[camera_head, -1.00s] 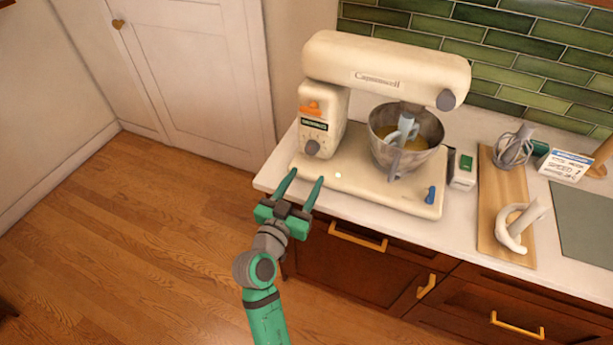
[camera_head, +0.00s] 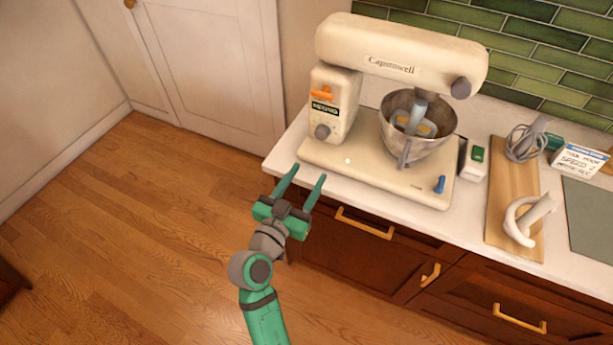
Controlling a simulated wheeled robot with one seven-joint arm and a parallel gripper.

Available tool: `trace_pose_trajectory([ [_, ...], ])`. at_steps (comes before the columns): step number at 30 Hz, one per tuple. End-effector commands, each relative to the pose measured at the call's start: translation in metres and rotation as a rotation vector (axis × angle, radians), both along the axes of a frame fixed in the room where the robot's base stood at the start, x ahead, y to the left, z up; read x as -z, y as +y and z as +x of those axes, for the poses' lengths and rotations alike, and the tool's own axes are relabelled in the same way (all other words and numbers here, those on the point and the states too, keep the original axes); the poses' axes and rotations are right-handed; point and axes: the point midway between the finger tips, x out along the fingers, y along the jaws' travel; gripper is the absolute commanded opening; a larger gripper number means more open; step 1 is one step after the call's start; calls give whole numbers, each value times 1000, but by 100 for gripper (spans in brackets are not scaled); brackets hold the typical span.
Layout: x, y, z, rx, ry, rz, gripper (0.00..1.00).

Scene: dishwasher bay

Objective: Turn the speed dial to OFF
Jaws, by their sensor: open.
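A cream stand mixer (camera_head: 350,54) stands on the white counter. Its round grey speed dial (camera_head: 322,132) sits low on the side of the column, below a small dark label and an orange lever. The dial's pointer and markings are too small to read. My gripper (camera_head: 298,184) is open and empty, in front of the counter edge. It is below and left of the dial in the picture, apart from it, with its two green fingers pointing up toward the mixer.
The steel bowl (camera_head: 408,150) hangs under the mixer head. A blue lever (camera_head: 439,184) is on the mixer base. A small white and green box (camera_head: 474,160), a wooden board (camera_head: 498,222) with attachments and a card (camera_head: 580,158) lie right.

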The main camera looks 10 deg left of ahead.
Motion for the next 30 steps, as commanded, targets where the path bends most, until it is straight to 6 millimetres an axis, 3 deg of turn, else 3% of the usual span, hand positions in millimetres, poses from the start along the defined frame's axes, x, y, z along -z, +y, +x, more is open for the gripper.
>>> trace_pose_trajectory([
  [14,1,3,-6,-2,2,0,50],
  [30,0,32,-89,-3,2,1,50],
])
